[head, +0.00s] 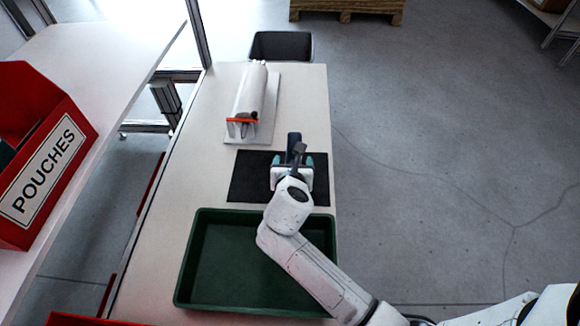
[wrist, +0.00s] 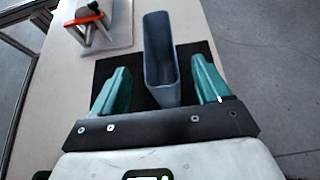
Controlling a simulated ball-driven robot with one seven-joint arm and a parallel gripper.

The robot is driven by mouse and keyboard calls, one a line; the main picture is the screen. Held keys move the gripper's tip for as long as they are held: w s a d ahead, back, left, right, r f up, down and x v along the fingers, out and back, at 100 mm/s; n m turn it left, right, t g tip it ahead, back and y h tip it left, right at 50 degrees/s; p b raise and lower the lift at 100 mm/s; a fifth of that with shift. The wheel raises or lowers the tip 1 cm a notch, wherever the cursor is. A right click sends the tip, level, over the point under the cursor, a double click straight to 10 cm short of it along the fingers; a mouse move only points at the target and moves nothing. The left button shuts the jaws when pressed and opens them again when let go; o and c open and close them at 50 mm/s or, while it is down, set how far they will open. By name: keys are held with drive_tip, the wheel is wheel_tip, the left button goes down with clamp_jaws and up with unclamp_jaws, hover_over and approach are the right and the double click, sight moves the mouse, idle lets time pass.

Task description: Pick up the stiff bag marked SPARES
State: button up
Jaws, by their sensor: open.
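A blue-grey, stiff-walled, open-topped bag (wrist: 160,60) stands on a black mat (wrist: 101,71). No SPARES marking shows on the sides I see. In the head view the bag (head: 293,141) is partly hidden by my wrist. My gripper (wrist: 160,78) is open, with one teal finger on each side of the bag and a visible gap on both sides. In the head view my gripper (head: 292,163) is over the mat (head: 247,177). Whether the fingertips are level with the bag's walls is hard to tell.
A green tray (head: 190,262) lies on the table in front of the mat. A white roll device with an orange bar (head: 243,121) stands behind it on a plate. A dark bin (head: 281,46) is at the far end. A red POUCHES box (head: 75,105) is on the left shelf.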

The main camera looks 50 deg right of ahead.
drive_tip(key=b+x, duration=0.1)
drive_tip(key=x, duration=0.5)
drive_tip(key=shift+w+d+f+b, duration=0.2)
drive_tip(key=shift+d+b, duration=0.05)
drive_tip(key=shift+b, duration=0.05)
drive_tip(key=shift+c, duration=0.2)
drive_tip(key=c, duration=1.3)
drive_tip(key=shift+r, duration=0.1)
